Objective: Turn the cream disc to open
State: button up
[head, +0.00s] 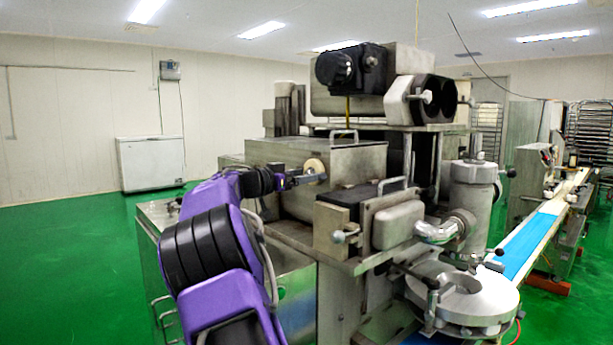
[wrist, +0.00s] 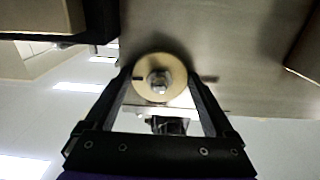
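The cream disc (wrist: 176,62) is round, with a metal bolt (wrist: 159,83) at its centre and a short dark mark on its left side in the wrist view. It is mounted on the grey metal wall of the encrusting machine. In the head view the cream disc (head: 315,166) shows small on the machine's side. My gripper (wrist: 160,84) reaches the disc, one finger at its left edge and one at its right edge. The fingers are spread about the disc's width. I cannot tell whether they press on it. In the head view my gripper (head: 308,178) is at the disc.
The encrusting machine (head: 280,155) rises around the disc, with a metal handle (head: 343,134) on top. A lower block with a ball-ended lever (head: 338,237) stands to the right. Green floor is free at left.

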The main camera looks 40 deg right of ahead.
jog(key=c, duration=0.5)
jog(key=shift+c, duration=0.2)
jog(key=shift+n, duration=0.3)
jog(key=n, duration=0.8)
jog(key=n+p, duration=0.1)
jog(key=n, duration=0.3)
jog(key=shift+s+r+n, duration=0.15)
jog(key=shift+r+n, duration=0.1)
jog(key=shift+n, duration=0.05)
jog(key=n+p, duration=0.2)
jog(key=n, duration=0.2)
jog(key=shift+n, duration=0.6)
jog(key=o, duration=1.1)
